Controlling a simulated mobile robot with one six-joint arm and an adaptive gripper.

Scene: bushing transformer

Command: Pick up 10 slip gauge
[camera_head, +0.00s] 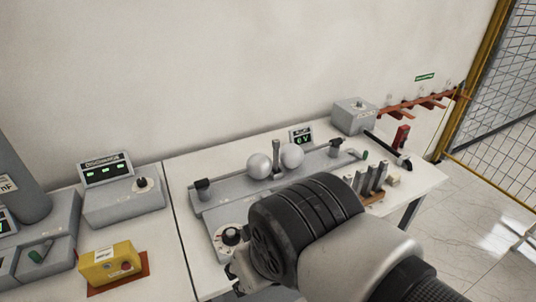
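Several upright grey blocks, which look like the slip gauges (371,178), stand in a brown rack (374,197) near the right front of the table. Their markings are too small to read, so I cannot tell which is the 10 slip gauge. My wrist and forearm fill the lower middle and come close to the rack's left side in the picture. Only a small grey part of my gripper (241,274) seems to show below and left of the wrist. Its fingertips are hidden, so whether it is open or holds anything does not show.
Behind the wrist, two metal spheres (259,166) sit on a grey rail unit with a dial. A grey box (353,116) and a red-handled rod (401,137) lie right. A yellow box (111,266) and a display unit (123,199) stand left. A mesh fence (500,100) is far right.

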